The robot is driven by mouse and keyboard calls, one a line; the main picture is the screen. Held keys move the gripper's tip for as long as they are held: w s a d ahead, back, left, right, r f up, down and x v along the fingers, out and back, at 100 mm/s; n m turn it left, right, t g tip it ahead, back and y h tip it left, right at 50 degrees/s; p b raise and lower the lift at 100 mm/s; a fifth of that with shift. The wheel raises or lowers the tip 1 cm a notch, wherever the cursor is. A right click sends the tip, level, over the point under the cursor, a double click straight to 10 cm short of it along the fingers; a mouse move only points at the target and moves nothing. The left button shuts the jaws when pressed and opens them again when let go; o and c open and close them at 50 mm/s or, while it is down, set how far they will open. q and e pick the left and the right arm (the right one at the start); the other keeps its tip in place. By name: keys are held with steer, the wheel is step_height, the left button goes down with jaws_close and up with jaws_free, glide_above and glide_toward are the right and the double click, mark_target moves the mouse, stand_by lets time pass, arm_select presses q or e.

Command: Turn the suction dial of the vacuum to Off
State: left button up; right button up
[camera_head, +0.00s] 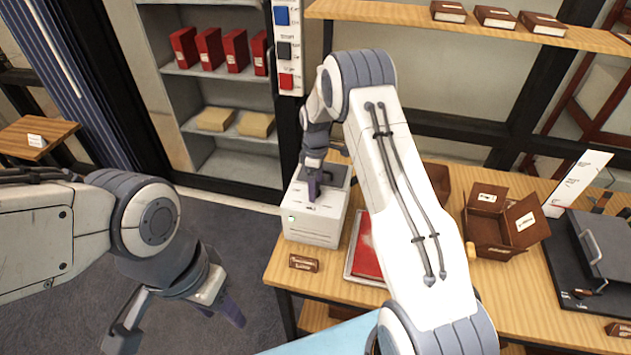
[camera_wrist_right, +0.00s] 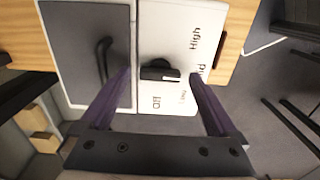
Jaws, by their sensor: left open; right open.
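The vacuum (camera_head: 312,225) is a white box with a grey lid on the wooden table's left end. In the right wrist view its white panel (camera_wrist_right: 160,28) carries a black suction dial (camera_wrist_right: 158,70). The dial's white mark is at its right end, toward a label partly hidden by a finger; "High" and "Off" are legible. My right gripper (camera_wrist_right: 161,78) is open, its purple fingers on either side of the dial; contact cannot be told. In the head view it (camera_head: 314,190) is over the vacuum's top and hides the dial. My left gripper (camera_head: 178,328) is open and empty, left of the table.
A small label block (camera_head: 303,263) lies in front of the vacuum. A red book in a tray (camera_head: 365,250) is to its right, partly behind my right arm. An open brown box (camera_head: 488,225) and a grey-black device (camera_head: 598,255) stand further right. Shelves (camera_head: 225,135) rise behind.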

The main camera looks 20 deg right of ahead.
steer(key=shift+f, duration=0.15)
steer(key=c, duration=1.4)
